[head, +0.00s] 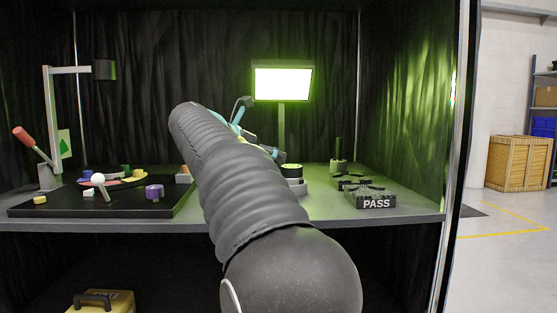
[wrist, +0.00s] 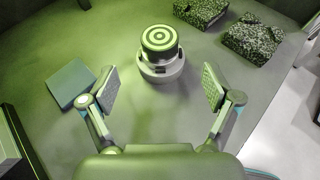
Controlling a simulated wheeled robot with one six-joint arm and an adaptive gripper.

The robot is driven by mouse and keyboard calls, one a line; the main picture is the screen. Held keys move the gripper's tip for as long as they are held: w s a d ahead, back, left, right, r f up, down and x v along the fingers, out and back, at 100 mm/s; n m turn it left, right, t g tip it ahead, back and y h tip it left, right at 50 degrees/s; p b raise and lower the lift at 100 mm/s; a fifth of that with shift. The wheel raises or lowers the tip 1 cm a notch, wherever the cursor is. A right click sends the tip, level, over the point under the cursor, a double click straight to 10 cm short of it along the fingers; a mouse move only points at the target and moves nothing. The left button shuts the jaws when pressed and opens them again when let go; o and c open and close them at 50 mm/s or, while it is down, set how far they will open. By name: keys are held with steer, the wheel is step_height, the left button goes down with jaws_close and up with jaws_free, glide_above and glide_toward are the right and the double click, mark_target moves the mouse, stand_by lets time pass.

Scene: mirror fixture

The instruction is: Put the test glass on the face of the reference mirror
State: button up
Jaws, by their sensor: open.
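A round disc with bright green and dark concentric rings (wrist: 159,38) tops a short dark cylinder. This stack sits upright in a pale round base (wrist: 160,70); it also shows in the head view as a dark disc with a green top (head: 291,170). The rings look like fringes where the test glass lies on the reference mirror, but I cannot tell the two pieces apart. My gripper (wrist: 160,72) is open and empty, its fingers spread either side of the base and short of it. In the head view my arm mostly hides the gripper.
Two speckled-foam trays lie right of the stack; the nearer is marked PASS (head: 376,202). A flat grey-green block (wrist: 70,84) lies by my left finger. A lit panel (head: 283,83) stands behind. A black board (head: 120,209) with small parts fills the bench's left.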

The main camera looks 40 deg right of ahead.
steer(key=shift+v, duration=1.05)
